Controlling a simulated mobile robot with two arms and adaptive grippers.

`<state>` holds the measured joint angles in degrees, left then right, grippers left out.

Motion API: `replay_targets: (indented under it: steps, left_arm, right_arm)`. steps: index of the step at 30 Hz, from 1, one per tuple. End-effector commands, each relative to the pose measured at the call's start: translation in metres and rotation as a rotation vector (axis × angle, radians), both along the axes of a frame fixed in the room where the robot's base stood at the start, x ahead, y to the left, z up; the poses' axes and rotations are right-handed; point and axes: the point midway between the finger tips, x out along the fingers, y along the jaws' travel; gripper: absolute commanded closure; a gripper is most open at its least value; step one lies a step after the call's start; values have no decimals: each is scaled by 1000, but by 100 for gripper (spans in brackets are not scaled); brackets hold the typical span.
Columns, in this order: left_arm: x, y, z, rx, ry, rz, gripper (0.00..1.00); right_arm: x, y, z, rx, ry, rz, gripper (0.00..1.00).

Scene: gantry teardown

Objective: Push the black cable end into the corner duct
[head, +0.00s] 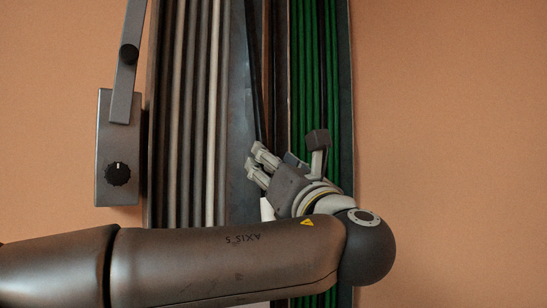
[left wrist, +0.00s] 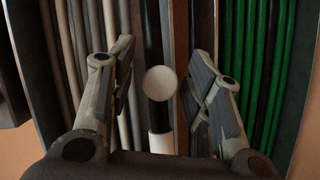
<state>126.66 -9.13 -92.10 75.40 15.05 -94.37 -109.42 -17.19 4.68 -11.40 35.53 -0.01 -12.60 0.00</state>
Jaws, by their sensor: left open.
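The corner duct (head: 237,90) is a tall grey channel with several cables running down it. The black cable (head: 253,70) hangs along the bare grey middle strip and runs down to my left gripper (head: 257,160). A white piece shows just below the fingers in the head view (head: 267,210). In the left wrist view, my left gripper (left wrist: 160,70) is open, its fingers on either side of the black cable (left wrist: 153,30). A round white cap (left wrist: 160,83) and a white sleeve (left wrist: 162,142) lie between the fingers, apart from both. My right gripper is not in view.
Brown and grey cables (head: 190,110) fill the duct's left side, and green cables (head: 315,80) its right. A grey box with a black knob (head: 117,175) and an upright arm stands left of the duct. The orange wall (head: 450,120) to the right is clear.

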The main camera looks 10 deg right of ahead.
Motion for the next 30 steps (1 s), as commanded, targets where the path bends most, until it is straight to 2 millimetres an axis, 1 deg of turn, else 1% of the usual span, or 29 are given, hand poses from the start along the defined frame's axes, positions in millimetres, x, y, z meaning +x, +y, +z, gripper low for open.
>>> replay_targets:
  steps: [7,15,18,23,25,26,30]
  left_arm:
    - [1,0,0,0,0,0,54]
    - [1,0,0,0,1,0,89]
    - [1,0,0,-1,1,1,100]
    - [1,0,0,0,1,2,100]
    - [4,2,-1,0,1,3,100]
    - [7,3,-2,-2,2,3,100]
    - [31,12,-7,-3,3,5,100]
  right_arm:
    - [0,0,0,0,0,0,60]
    - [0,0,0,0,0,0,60]
    - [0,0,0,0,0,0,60]
    - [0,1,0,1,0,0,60]
    - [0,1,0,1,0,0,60]
    - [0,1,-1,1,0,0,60]
    - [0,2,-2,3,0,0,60]
